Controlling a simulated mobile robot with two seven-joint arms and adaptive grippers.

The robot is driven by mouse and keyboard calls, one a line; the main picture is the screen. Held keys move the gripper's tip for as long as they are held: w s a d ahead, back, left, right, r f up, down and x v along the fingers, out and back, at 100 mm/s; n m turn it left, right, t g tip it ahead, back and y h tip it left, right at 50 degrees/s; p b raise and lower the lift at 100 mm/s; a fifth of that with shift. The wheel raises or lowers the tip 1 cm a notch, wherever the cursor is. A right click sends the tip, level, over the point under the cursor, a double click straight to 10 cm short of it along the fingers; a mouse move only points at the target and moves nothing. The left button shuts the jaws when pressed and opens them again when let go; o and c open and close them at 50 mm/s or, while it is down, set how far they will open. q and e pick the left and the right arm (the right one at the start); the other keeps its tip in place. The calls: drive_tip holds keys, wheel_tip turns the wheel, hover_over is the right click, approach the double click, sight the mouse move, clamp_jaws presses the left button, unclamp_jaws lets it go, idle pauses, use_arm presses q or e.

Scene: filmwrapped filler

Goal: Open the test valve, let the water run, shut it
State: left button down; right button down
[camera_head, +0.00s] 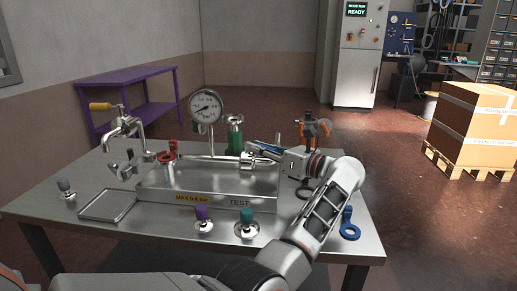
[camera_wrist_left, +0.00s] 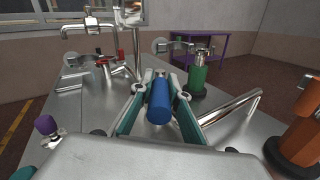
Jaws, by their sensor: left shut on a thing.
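My left gripper (camera_head: 257,157) reaches across the steel bench from the right, over the tray marked TEST (camera_head: 185,203). In the left wrist view its teal fingers (camera_wrist_left: 158,95) are shut on a blue cylindrical handle (camera_wrist_left: 159,103) on a metal stem. The fingers hide most of this handle in the head view. I cannot tell whether the valve is open or shut. A horizontal metal pipe (camera_head: 215,160) runs towards the gripper. A brass-handled tap (camera_head: 125,125) stands at the left, and I see no water stream. My right gripper is not in view.
A round gauge (camera_head: 206,106) and a green valve body (camera_head: 235,138) stand behind the tray. Purple (camera_head: 202,213) and teal (camera_head: 247,216) knobs stand in front. An orange fixture (camera_head: 316,130) is at the back right. A blue ring tool (camera_head: 349,228) lies near the right edge.

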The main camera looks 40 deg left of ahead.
use_arm(q)
drive_tip(key=c, duration=1.9)
unclamp_jaws()
drive_tip(key=d, duration=1.2)
drive_tip(key=shift+w, duration=0.1)
